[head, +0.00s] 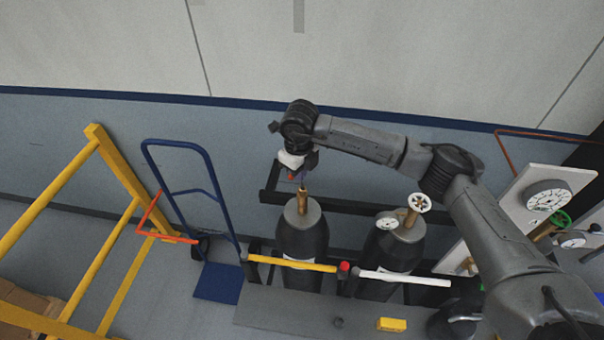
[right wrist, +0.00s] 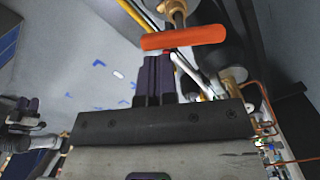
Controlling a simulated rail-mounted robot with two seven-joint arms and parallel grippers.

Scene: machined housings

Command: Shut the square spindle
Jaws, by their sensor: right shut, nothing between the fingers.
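My right gripper (head: 297,172) is shut and empty, close above and behind the brass valve (head: 302,199) of the left gas cylinder (head: 301,238). In the right wrist view its two dark fingers (right wrist: 155,62) are together, their tips just below an orange bar handle (right wrist: 184,37). I cannot tell if they touch it. A brass valve (right wrist: 177,14) shows above the bar. A small red-orange spot (head: 291,175) shows by the gripper in the head view. The square spindle cannot be made out clearly.
A second cylinder (head: 393,252) with a white handwheel (head: 419,202) and a gauge (head: 387,220) stands to the right. Yellow (head: 291,263) and white (head: 404,278) bars cross in front. A blue hand truck (head: 217,198) and yellow railing (head: 124,180) stand left. A gauge panel (head: 510,215) is right.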

